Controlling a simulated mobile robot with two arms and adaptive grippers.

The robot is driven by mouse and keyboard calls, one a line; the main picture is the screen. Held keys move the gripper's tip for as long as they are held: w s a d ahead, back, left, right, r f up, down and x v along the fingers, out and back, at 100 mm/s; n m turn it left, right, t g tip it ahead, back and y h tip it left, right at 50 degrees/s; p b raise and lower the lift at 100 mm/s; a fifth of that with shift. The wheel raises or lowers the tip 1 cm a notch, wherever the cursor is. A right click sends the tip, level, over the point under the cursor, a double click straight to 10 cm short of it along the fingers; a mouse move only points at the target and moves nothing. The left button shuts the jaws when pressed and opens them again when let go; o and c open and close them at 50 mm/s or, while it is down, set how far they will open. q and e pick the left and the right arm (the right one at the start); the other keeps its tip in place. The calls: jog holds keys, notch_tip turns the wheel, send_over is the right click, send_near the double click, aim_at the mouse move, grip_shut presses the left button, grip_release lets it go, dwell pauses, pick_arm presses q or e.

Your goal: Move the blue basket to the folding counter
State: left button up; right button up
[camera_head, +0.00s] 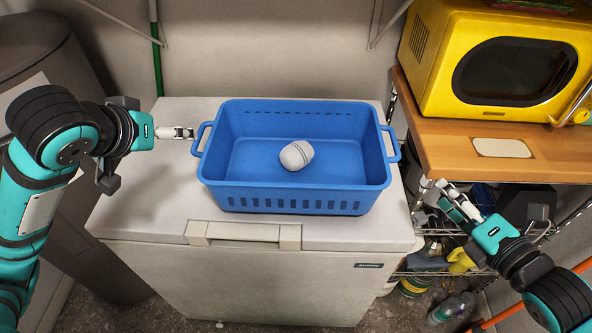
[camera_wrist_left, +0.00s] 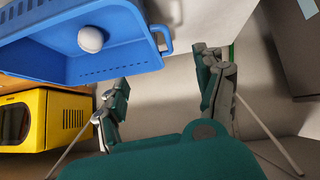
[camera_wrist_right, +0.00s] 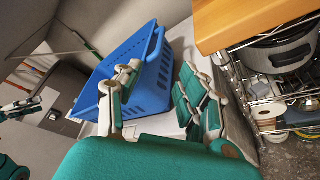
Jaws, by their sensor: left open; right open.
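The blue basket (camera_head: 290,195) sits upright on a white lidded appliance, with a small whitish rounded object (camera_head: 296,155) inside. Its left handle (camera_head: 201,138) and right handle (camera_head: 391,144) stick out at the sides. My left gripper (camera_head: 188,133) is open at the left handle; in the left wrist view the handle (camera_wrist_left: 160,40) shows just ahead of the spread fingers, with no grip on it. My right gripper (camera_head: 440,188) is open, apart from the basket, to the right of and below the right handle. The basket (camera_wrist_right: 115,75) also shows beyond its fingers in the right wrist view.
A wooden counter (camera_head: 450,150) stands at the right, with a yellow microwave (camera_head: 500,65) and a pale card (camera_head: 503,148) on it. Wire shelves with pots and jars lie below. The white appliance (camera_head: 150,215) has bare lid around the basket. A grey bin (camera_head: 35,50) stands left.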

aim_at(397, 145)
pick_arm(q)
jog(key=x, duration=1.8)
jog(key=shift+a, duration=0.15)
pick_arm(e)
jog(key=x, duration=1.8)
pick_arm(q)
jog(key=c, duration=0.9)
pick_arm(e)
grip_shut()
pick_arm(q)
grip_shut()
